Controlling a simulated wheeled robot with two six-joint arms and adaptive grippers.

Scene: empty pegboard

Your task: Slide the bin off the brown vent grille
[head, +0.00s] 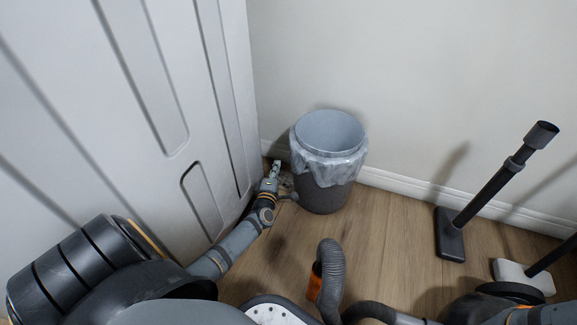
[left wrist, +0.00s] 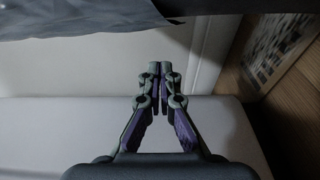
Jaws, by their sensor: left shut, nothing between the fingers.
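The bin (head: 325,195) is a dark grey round bucket with a translucent liner folded over its rim. It stands upright on the floor near the wall corner. In the left wrist view its dark side (left wrist: 85,18) fills the top edge. My left gripper (head: 277,165) is just left of the bin, between it and the white panelled surface. Its fingers (left wrist: 160,68) are shut and empty; I cannot tell whether they touch the bin. A patterned patch on the floor, apparently the vent grille (left wrist: 275,48), shows beside the bin. The bin and my gripper mostly hide it in the head view.
The white panelled door or cabinet (head: 150,90) stands close on the left. A white baseboard (head: 420,188) runs behind the bin. A black-handled floor tool (head: 483,195) and a pale-headed one (head: 525,277) stand at the right. The wood floor (head: 385,235) is clear right of the bin.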

